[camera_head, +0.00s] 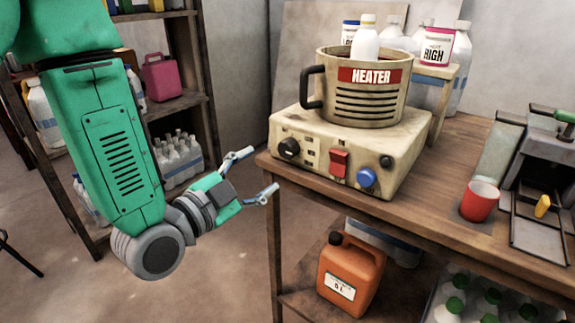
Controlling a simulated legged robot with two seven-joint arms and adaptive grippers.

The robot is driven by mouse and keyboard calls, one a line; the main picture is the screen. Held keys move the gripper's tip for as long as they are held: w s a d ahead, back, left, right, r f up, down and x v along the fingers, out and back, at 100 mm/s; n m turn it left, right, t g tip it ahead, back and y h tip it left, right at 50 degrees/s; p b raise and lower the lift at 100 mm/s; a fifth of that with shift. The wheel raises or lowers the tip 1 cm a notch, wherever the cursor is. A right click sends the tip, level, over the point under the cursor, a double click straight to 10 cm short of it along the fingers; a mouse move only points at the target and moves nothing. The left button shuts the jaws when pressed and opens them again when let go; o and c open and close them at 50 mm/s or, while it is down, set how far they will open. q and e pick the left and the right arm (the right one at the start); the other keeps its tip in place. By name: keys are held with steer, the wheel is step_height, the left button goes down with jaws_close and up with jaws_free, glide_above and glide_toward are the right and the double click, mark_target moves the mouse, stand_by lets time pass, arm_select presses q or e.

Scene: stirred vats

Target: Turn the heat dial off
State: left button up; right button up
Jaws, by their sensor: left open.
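The heater base (400,150) is a cream box near the left end of the wooden table. Its front face has a black dial (289,149) at the left, a red switch (339,163) in the middle and a blue knob (366,177) at the right. A beige pot labelled HEATER (368,108) with a dark handle stands on top. I cannot read which dial is the heat dial. My left gripper (258,172) is open and empty, left of and a little below the black dial, apart from it. My right gripper is not in view.
The wooden table (430,200) has its near-left corner close to my left gripper. A red cup (479,200) and a dark machine (545,180) stand to the right. An orange jug (350,275) sits on the lower shelf. Bottles fill the shelf rack at left.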

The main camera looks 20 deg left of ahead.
mark_target(285, 152)
arm_select(q)
steer(key=x, duration=0.5)
steer(key=a+x, duration=0.1)
steer(key=x, duration=0.2)
steer(key=shift+w+d+b, duration=0.2)
steer(key=shift+w+b, duration=0.15)
steer(key=shift+w, duration=0.1)
steer(key=shift+w+d, duration=0.1)
steer(key=shift+w, duration=0.05)
steer(key=shift+w+d, duration=0.1)
steer(key=shift+d, duration=0.2)
steer(key=shift+a, duration=0.1)
steer(key=c, duration=1.2)
